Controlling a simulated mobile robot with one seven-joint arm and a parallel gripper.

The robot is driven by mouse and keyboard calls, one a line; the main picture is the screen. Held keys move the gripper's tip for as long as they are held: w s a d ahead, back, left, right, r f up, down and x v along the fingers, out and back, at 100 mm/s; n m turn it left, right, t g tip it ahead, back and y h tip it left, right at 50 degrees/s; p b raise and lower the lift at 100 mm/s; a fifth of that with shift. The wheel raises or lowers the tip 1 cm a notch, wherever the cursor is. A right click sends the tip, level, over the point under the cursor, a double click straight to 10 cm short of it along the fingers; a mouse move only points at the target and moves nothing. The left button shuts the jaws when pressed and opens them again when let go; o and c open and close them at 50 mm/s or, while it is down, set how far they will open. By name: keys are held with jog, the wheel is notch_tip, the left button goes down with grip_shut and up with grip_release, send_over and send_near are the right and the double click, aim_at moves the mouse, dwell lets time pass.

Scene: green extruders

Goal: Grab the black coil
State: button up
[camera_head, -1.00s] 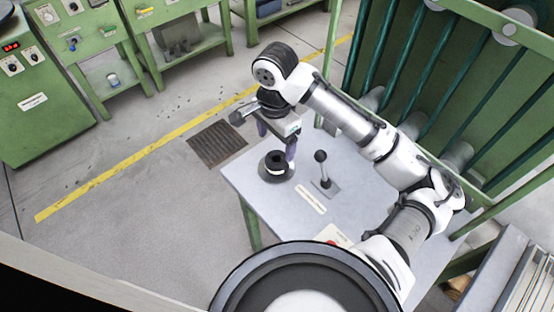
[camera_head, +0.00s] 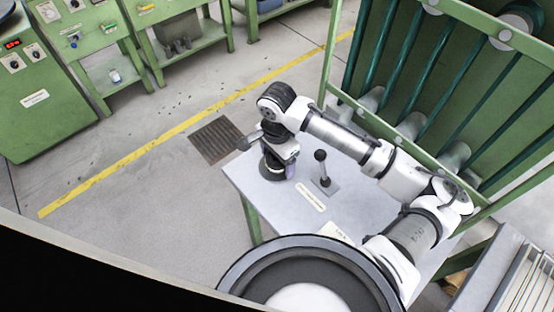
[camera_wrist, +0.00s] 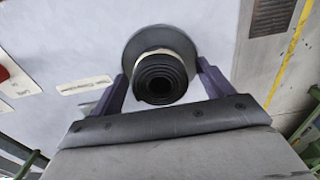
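The black coil (camera_wrist: 160,67) is a short rolled cylinder with a hollow middle and a pale band. It sits on a round grey disc (camera_wrist: 134,48) on the light grey table (camera_head: 259,191). My gripper (camera_wrist: 161,72) is open, with one purple-grey finger on each side of the coil. Gaps show between the fingers and the coil in the wrist view, so it is not clasped. In the head view my gripper (camera_head: 280,170) is low over the table's far left corner and hides most of the coil.
A lever with a black knob (camera_head: 320,156) stands right of the gripper on the table. A pale label plate (camera_head: 310,197) lies in front of it. A green rack with bars (camera_head: 440,90) rises behind and right. Open floor lies left of the table.

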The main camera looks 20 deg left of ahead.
jog(key=c, duration=1.1)
jog(key=shift+r, duration=0.15)
